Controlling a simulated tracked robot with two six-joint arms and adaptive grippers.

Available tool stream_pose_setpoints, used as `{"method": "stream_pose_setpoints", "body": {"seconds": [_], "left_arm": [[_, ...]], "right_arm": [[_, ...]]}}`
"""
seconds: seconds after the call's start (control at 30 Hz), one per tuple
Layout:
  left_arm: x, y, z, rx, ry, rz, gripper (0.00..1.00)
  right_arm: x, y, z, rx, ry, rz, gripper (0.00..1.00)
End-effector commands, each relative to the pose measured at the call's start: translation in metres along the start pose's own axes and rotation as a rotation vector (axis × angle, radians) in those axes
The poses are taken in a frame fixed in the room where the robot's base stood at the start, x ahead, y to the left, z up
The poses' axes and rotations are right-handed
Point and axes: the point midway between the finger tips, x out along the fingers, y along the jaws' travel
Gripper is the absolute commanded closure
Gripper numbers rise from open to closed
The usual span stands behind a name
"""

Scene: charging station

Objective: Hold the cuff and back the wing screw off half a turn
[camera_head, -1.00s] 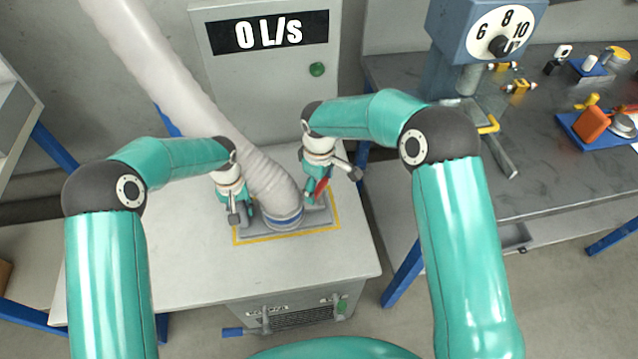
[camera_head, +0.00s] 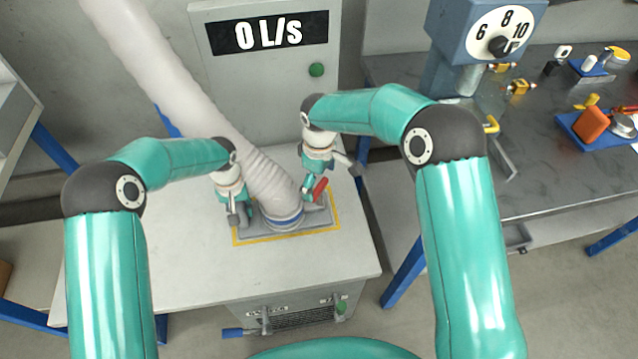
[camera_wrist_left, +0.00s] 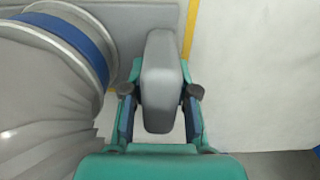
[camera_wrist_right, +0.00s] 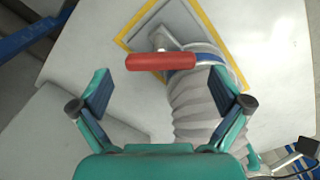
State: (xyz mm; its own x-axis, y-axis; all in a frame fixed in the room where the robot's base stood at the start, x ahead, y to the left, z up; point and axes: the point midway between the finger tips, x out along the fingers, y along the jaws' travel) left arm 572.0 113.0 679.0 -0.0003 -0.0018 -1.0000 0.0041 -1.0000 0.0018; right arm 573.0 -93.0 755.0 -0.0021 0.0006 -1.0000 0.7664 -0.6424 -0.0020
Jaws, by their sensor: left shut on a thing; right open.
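The cuff (camera_head: 283,221) is a grey collar with a blue band (camera_wrist_left: 75,35) at the lower end of the thick hose, on a grey plate. My left gripper (camera_head: 238,216) is shut on a grey grip block (camera_wrist_left: 160,80) at the cuff's left side. The wing screw has a red bar (camera_wrist_right: 160,62) on a grey stem (camera_wrist_right: 158,40), at the cuff's right side in the head view (camera_head: 320,188). My right gripper (camera_wrist_right: 160,92) is open, its fingers apart with the red bar just ahead and crosswise. I cannot tell contact in the head view.
The pale hose (camera_head: 190,85) rises to the upper left. A grey cabinet (camera_head: 265,90) reading 0 L/S with a green button (camera_head: 317,70) stands behind. A dark workbench (camera_head: 450,180) with a dial device (camera_head: 487,35) is at right. The white tabletop (camera_head: 150,270) in front is clear.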

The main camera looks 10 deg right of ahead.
Motion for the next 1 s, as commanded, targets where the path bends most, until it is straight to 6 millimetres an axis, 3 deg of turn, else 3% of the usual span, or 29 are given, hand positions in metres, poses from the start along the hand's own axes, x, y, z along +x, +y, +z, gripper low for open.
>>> {"method": "stream_pose_setpoints", "body": {"seconds": [0.3,0.5,1.0], "left_arm": [[0.0,0.0,0.0,0.0,0.0,0.0,1.0],[0.0,0.0,0.0,0.0,0.0,0.0,1.0],[0.0,0.0,0.0,0.0,0.001,0.0,1.0]], "right_arm": [[-0.064,0.001,-0.001,-0.001,0.004,0.003,0.0],[-0.091,0.001,-0.001,0.0,0.003,0.002,0.0],[-0.1,0.0,-0.001,0.0,0.001,0.0,0.0]]}}
